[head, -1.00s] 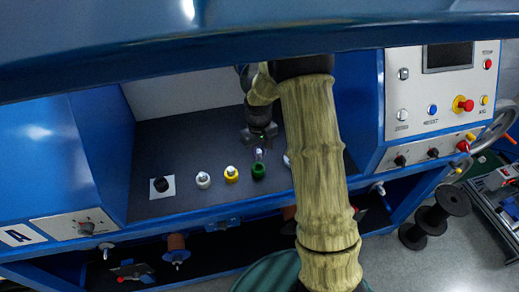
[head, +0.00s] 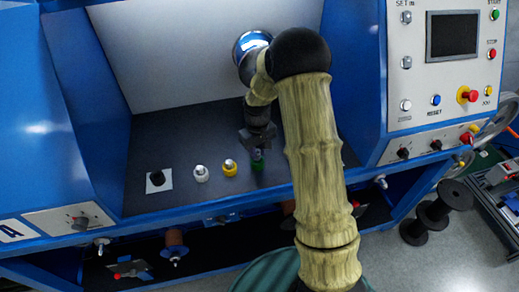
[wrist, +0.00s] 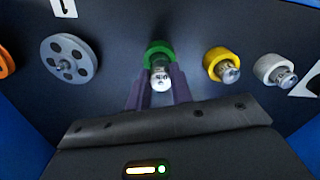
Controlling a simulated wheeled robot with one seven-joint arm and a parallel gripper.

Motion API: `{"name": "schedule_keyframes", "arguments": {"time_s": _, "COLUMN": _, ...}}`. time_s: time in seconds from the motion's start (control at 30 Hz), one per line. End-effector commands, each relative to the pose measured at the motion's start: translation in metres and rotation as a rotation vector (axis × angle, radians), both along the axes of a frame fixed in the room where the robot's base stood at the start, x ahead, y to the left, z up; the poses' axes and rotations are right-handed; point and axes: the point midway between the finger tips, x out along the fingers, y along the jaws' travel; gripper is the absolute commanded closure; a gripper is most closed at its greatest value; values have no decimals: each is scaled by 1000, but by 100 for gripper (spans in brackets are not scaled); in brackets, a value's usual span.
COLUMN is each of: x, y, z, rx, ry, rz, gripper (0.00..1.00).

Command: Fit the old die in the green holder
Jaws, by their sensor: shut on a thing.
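The green holder (wrist: 158,48) stands on the dark panel and also shows in the head view (head: 257,165), partly hidden by my gripper. A small silvery die (wrist: 160,78) with dark lettering on its end, apparently the old die, is between the purple fingers of my gripper (wrist: 160,92). My gripper (head: 257,147) is shut on it, pointing down right over the green holder. The die lines up with the holder's ring in the wrist view. I cannot tell whether its lower end is inside the ring or just above it.
A yellow holder (head: 229,169) and a white holder (head: 201,174), each with a silvery piece in it, stand close beside the green one. A black piece (head: 157,177) sits on a white square. A grey pulley wheel (wrist: 69,58) lies on the other side.

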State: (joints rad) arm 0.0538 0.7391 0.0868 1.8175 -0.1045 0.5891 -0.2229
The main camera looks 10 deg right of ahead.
Motion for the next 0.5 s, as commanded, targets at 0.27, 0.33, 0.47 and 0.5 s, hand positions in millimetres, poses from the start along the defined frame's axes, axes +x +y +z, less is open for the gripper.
{"name": "schedule_keyframes", "arguments": {"time_s": 0.27, "x": -1, "y": -5, "z": -3, "rx": 0, "ry": 0, "rz": -6, "gripper": 100}}
{"name": "schedule_keyframes", "arguments": {"time_s": 0.33, "x": -1, "y": -6, "z": -3, "rx": 0, "ry": 0, "rz": -7, "gripper": 100}}
{"name": "schedule_keyframes", "arguments": {"time_s": 0.47, "x": -1, "y": -6, "z": -3, "rx": 0, "ry": 0, "rz": -8, "gripper": 100}}
{"name": "schedule_keyframes", "arguments": {"time_s": 0.5, "x": -1, "y": -6, "z": -3, "rx": 0, "ry": 0, "rz": -8, "gripper": 100}}
